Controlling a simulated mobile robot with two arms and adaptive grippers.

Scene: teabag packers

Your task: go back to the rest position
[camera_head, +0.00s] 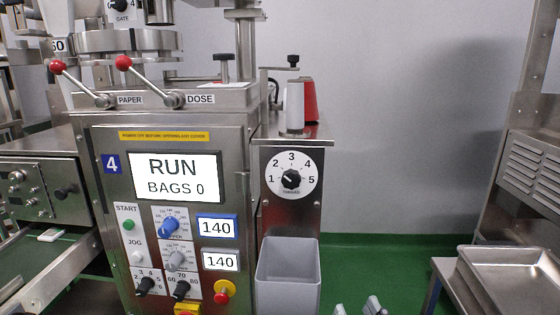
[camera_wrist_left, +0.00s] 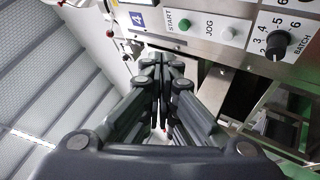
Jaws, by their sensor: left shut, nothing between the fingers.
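My left gripper (camera_wrist_left: 160,62) shows in the left wrist view with its dark fingers together and nothing between them. It points toward the front of the steel teabag machine (camera_wrist_left: 200,45), with the START button and BATCH knob beyond it. I cannot tell whether it touches anything. The left gripper is not seen in the head view. Two pale fingertips at the bottom edge of the head view look like my right gripper (camera_head: 357,308); they stand apart, and the rest is cut off. The machine's front (camera_head: 95,140) reads RUN, BAGS 0.
A grey bin (camera_head: 287,275) stands below the numbered dial (camera_head: 291,175). A metal tray (camera_head: 515,275) lies on a stand at the right. A conveyor (camera_head: 45,270) runs at the left. Green floor (camera_head: 375,270) is open between bin and tray.

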